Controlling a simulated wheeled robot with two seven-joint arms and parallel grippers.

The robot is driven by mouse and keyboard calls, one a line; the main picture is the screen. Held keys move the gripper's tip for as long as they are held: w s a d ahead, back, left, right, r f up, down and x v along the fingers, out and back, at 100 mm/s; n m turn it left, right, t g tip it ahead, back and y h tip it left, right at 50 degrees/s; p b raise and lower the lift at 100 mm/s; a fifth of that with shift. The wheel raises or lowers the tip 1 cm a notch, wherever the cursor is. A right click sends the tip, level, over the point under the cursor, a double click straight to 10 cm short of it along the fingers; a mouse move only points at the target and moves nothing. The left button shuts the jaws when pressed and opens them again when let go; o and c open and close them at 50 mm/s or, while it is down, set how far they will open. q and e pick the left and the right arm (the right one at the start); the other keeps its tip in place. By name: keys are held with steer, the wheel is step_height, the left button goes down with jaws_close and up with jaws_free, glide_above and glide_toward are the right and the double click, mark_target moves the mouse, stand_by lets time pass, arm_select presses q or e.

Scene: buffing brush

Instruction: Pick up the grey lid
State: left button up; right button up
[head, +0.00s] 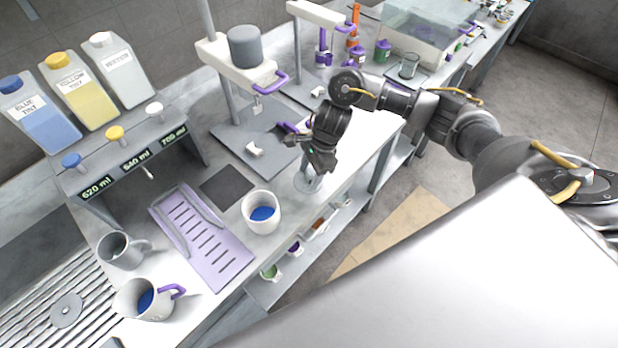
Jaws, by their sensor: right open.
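A small round grey piece, which looks like the grey lid (303,185), lies on the light worktop (345,172) near its front edge. My right gripper (312,178) points down right over it, with its fingertips at the lid's middle. The gripper hides part of the lid, and I cannot tell whether the fingers touch it. The gripper is open. My left gripper is not in view.
A white cup with blue liquid (262,212) stands left of the lid. A purple slotted tray (205,245), a grey mug (122,250) and a white mug (145,300) are further left. A press stand (245,75) stands behind. Tint dispensers (85,95) are at the back left.

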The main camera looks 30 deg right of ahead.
steer(key=c, duration=1)
steer(key=shift+c, duration=0.2)
